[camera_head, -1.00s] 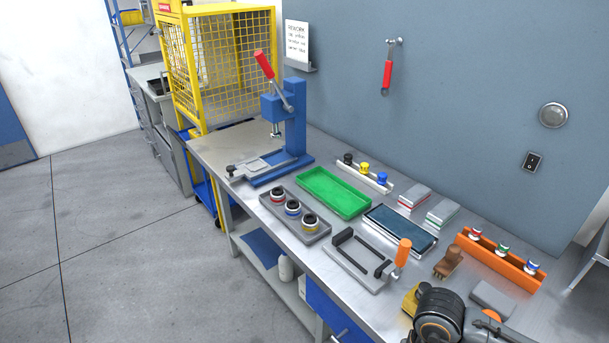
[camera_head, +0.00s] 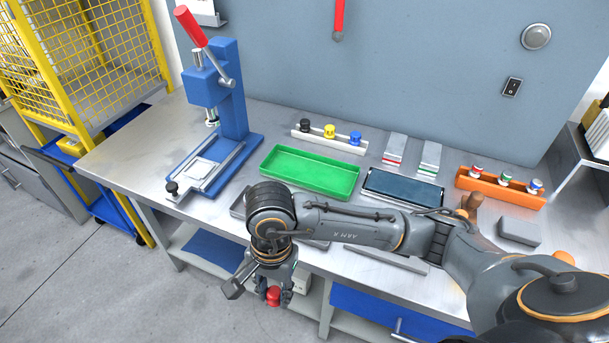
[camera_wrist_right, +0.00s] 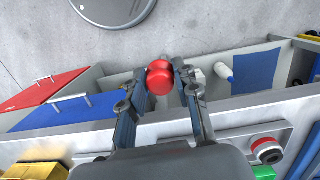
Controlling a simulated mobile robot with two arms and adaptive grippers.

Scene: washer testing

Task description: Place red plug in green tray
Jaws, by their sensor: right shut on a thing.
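A red plug (camera_head: 273,297) is held between the fingers of my right gripper (camera_head: 273,291), in front of the table's front edge at the lower middle of the head view. In the right wrist view, the red plug (camera_wrist_right: 159,78) sits between the two fingertips of my right gripper (camera_wrist_right: 160,73). The green tray (camera_head: 310,173) lies on the table behind my right arm, and it looks empty. The gripper is apart from the tray, nearer the front and lower in the picture. My left gripper is not in view.
A white rack (camera_head: 309,139) with black, yellow and blue plugs stands behind the tray. A blue press (camera_head: 234,92) stands to its left, a dark screen (camera_head: 402,188) to its right. An orange rack (camera_head: 514,196) is farther right. My arm hides most of a grey tray.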

